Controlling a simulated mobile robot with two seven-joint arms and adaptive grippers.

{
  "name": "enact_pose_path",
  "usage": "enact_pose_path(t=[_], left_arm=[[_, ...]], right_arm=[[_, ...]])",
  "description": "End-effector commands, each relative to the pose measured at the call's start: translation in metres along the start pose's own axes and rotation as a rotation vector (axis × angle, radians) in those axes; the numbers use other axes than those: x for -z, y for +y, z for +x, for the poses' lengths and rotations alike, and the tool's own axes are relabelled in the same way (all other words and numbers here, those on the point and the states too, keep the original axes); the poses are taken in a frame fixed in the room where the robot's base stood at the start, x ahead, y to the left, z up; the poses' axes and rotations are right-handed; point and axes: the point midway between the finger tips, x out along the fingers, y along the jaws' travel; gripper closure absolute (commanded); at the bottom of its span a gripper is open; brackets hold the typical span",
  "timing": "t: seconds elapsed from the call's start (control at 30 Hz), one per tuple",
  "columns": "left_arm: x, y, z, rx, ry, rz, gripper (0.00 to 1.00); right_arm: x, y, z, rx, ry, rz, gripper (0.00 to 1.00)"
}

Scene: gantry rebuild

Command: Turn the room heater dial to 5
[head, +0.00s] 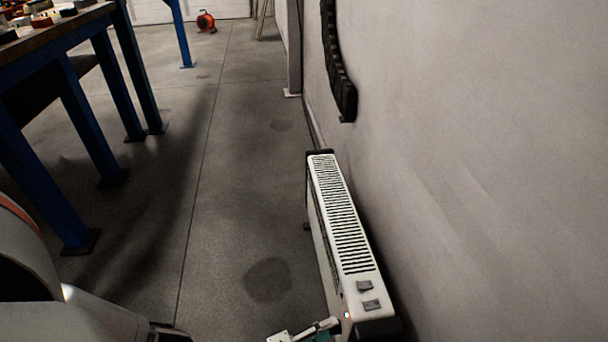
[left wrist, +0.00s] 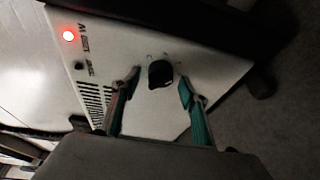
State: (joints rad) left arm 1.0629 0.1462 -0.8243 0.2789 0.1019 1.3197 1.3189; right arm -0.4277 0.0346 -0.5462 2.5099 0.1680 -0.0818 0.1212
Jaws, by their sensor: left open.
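The white room heater (head: 341,215) stands on the floor along the wall, with a slatted top and black end caps. In the left wrist view its end panel (left wrist: 150,110) carries a black dial (left wrist: 160,73) and a lit red lamp (left wrist: 68,36). The dial's markings are too small and blurred to read. My left gripper (left wrist: 160,84) is open, with one finger on each side of the dial; whether either touches it I cannot tell. In the head view the left gripper (head: 318,329) is partly visible at the heater's near end, and the dial is hidden.
A wall (head: 480,150) runs close along the heater's right side. A workbench with blue legs (head: 85,135) stands at the left. The concrete floor (head: 225,200) between them is clear. An orange reel (head: 206,21) sits far back.

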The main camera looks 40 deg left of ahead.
Motion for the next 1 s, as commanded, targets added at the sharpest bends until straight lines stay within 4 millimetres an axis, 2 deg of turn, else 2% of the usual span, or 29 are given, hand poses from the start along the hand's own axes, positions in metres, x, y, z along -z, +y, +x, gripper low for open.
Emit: enact_pose_path(t=[0.37,0.7,0.83,1.0], left_arm=[[0.001,-0.001,-0.026,0.001,0.001,-0.001,0.56],[0.001,-0.001,-0.091,0.004,0.0,0.0,0.56],[0.001,-0.001,-0.108,0.003,0.001,0.001,0.56],[0.0,0.0,-0.119,0.001,0.0,0.0,0.56]], right_arm=[[0.0,0.0,0.0,0.0,0.0,-0.001,1.0],[0.0,0.0,0.0,0.0,0.0,-0.001,1.0],[0.0,0.0,0.0,0.001,0.0,-0.001,1.0],[0.0,0.0,0.0,0.001,0.0,-0.001,1.0]])
